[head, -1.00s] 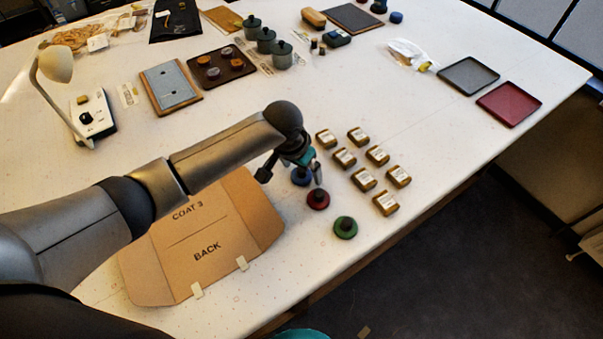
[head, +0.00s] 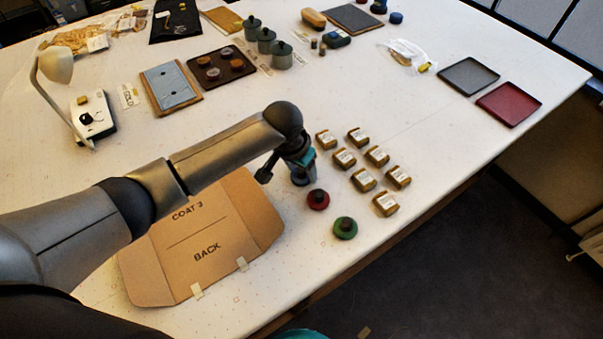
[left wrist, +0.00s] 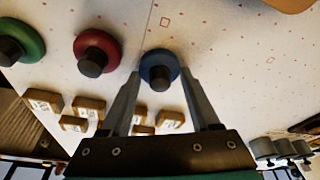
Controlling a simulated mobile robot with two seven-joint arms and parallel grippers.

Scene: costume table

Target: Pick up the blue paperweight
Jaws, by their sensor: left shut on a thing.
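The blue paperweight (head: 303,182) is a round disc with a dark knob, mostly hidden under my left gripper in the head view. The left wrist view shows the paperweight (left wrist: 159,62) between the fingertips of my left gripper (left wrist: 160,78), which is shut on it. In the head view my left gripper (head: 301,172) points down at the table just right of the cardboard pattern. I cannot tell any gap between the paperweight and the table.
A red paperweight (head: 318,200) and a green one (head: 345,228) stand close by, nearer the table's front edge. Several small brown labelled blocks (head: 364,180) stand to the right. The cardboard pattern (head: 225,230) lies left, under my arm. The table right of the blocks is clear.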

